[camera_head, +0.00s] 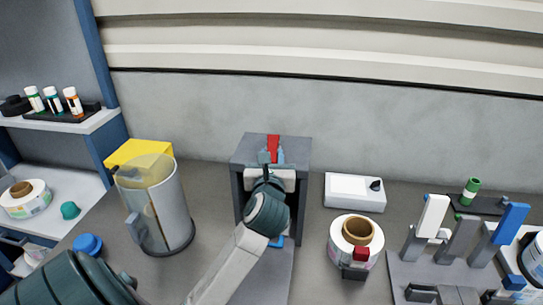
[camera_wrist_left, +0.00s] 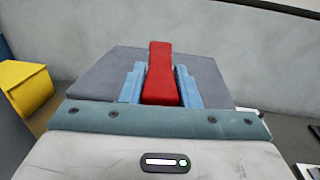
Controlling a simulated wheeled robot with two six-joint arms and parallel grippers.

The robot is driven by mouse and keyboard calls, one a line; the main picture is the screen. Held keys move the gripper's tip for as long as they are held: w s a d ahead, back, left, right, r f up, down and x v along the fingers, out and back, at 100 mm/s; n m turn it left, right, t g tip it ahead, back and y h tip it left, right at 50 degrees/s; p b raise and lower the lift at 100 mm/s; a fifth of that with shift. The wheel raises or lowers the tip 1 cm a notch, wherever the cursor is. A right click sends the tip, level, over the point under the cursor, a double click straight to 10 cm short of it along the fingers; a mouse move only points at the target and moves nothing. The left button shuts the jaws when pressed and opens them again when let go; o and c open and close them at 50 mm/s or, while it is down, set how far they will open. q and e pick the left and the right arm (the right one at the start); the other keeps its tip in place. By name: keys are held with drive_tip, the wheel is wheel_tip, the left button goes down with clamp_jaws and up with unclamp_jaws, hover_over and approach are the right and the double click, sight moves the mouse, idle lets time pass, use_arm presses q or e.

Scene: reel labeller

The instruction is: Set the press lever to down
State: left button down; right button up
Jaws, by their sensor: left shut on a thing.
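The press (camera_head: 299,160) is a dark grey boxy frame standing against the back wall. Its red press lever (camera_head: 273,142) shows at the top middle, and its lower part is hidden behind my gripper in the head view. The lever also shows in the left wrist view (camera_wrist_left: 160,75), running up between the fingers over the grey press top (camera_wrist_left: 105,75). My left gripper (camera_head: 271,157) is at the top front of the press, its light blue fingers on both sides of the lever, shut on it. My right gripper is in neither view.
A clear cylinder (camera_head: 165,205) and a yellow block (camera_head: 140,151) stand left of the press. A white box (camera_head: 354,192) and a label reel (camera_head: 343,245) are to its right. A grey rack (camera_head: 425,270) with upright parts is at far right.

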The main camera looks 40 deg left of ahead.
use_arm(q)
drive_tip(key=shift+r, duration=0.1)
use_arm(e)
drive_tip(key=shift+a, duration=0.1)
use_arm(q)
drive_tip(key=c, duration=1.2)
unclamp_jaws()
drive_tip(key=shift+o, duration=0.6)
drive_tip(key=shift+w, duration=0.15)
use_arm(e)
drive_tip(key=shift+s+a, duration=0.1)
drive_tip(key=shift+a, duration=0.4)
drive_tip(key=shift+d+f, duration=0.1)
use_arm(q)
drive_tip(key=shift+s+d+f, duration=0.2)
drive_tip(key=shift+s, duration=0.1)
drive_tip(key=p+v, duration=0.1)
drive_tip(key=v, duration=0.9)
drive_tip(key=shift+p, duration=0.3)
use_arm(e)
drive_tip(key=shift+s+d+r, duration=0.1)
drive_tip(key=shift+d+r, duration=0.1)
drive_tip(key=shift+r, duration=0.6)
